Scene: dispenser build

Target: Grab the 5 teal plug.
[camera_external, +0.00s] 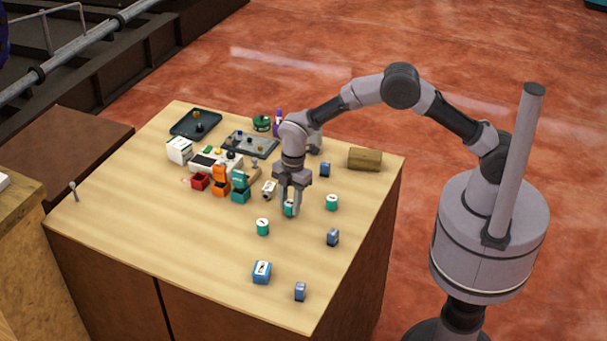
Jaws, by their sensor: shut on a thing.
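My gripper (290,208) points down over the right half of the wooden table and is shut on a small teal plug (289,209). The fingers partly cover this plug, and its label cannot be read. I cannot tell whether it touches the table. Another teal plug (263,226) with a pale top stands to the left and nearer the front. A further teal plug (332,202) with a pale top stands to the right. The numbers on these plugs are too small to read.
Red (200,181), orange (221,181) and teal (240,187) containers stand left of my gripper. Behind are dark trays (250,143) and a brown box (364,158). The table's left front is clear.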

